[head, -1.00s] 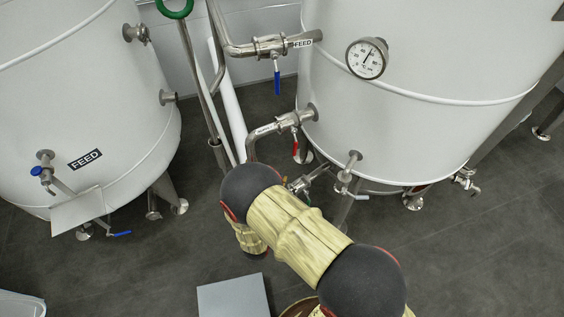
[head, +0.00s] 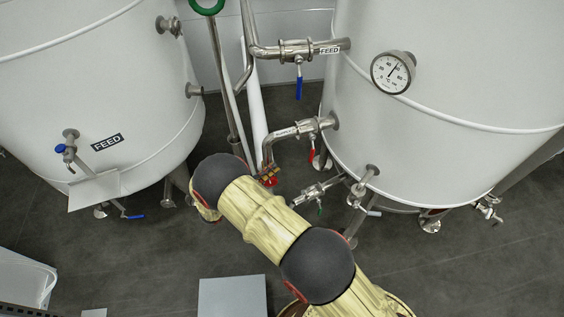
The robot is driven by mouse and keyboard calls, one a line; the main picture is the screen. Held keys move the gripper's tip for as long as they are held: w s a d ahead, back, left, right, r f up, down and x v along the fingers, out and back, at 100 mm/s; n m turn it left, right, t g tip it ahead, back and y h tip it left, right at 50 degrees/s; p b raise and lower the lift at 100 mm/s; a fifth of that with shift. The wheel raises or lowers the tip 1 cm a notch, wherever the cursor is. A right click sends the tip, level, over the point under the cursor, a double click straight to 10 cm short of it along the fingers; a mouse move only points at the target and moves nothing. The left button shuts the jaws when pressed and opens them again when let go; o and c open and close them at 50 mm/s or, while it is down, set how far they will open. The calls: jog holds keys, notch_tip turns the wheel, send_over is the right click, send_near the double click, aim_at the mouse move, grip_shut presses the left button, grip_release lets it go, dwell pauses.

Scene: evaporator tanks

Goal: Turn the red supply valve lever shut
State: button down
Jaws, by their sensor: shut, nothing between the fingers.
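The red supply valve lever (head: 312,155) hangs down from the valve on the lower steel pipe (head: 290,132), left of the right tank (head: 440,135). The lever points roughly downward, across the pipe. My gripper (head: 269,177) shows only in part, as a small red, yellow and dark shape just beyond my arm. It is shut and empty. In the picture it lies left of and below the lever, apart from it. My arm hides part of the gripper and the lower run of the pipe.
A blue-handled valve (head: 299,86) is on the upper FEED pipe. A dial gauge (head: 393,72) juts from the right tank. Another small valve (head: 318,190) sits low beside my arm. The left tank (head: 90,80) has a blue-knobbed tap. A grey box (head: 232,297) stands on the floor.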

jog(key=s+d+b+x, duration=0.2)
jog(key=b+x, duration=0.1)
jog(key=x, duration=0.9)
jog(key=shift+f, duration=0.15)
jog(key=shift+d, duration=0.1)
jog(key=shift+w+d+f+p, duration=0.1)
jog(key=shift+d+f+p, duration=0.1)
jog(key=shift+d, duration=0.2)
jog(key=shift+w+d+f+p, duration=0.1)
jog(key=shift+d+p, duration=0.05)
jog(key=shift+d, duration=0.2)
jog(key=shift+s, duration=0.1)
